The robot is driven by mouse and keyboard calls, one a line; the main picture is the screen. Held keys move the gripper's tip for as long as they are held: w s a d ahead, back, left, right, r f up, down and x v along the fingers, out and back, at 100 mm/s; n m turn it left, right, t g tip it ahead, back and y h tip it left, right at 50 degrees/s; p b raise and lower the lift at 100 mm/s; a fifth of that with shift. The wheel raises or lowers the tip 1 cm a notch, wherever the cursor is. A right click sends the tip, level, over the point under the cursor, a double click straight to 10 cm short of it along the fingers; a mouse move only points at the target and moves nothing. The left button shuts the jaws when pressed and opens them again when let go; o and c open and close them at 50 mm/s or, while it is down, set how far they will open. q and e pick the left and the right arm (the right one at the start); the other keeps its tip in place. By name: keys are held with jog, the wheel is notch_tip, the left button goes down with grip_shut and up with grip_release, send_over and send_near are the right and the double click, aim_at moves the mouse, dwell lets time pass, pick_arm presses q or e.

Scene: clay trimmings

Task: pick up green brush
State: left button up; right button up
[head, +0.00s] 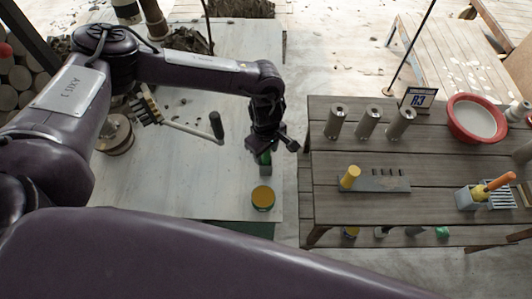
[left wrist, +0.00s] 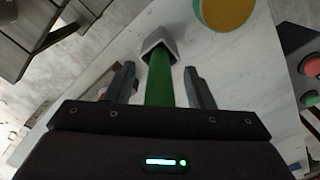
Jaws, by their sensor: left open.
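The green brush (left wrist: 160,80) shows in the left wrist view as a green handle running between my left gripper's fingers. Its far end meets a pale grey block-like piece (left wrist: 158,45); I cannot tell whether this is part of the brush or a holder. In the head view the green brush (head: 265,158) shows only as a small green patch just under the jaws. My left gripper (head: 272,143) points down over it, with open fingers on either side of the handle and gaps showing. It also shows in the left wrist view (left wrist: 161,75). My right gripper is not in view.
A tin with a yellow top (head: 262,197) stands close to the brush on the pale table (head: 235,100). A long-handled tool (head: 175,124) lies to the left. The wooden bench (head: 430,165) at right holds grey cylinders (head: 368,122), a red bowl (head: 457,125) and a yellow-handled piece (head: 350,177).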

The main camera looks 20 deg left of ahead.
pick_arm(q)
grip_shut()
jog(key=shift+r, duration=0.15)
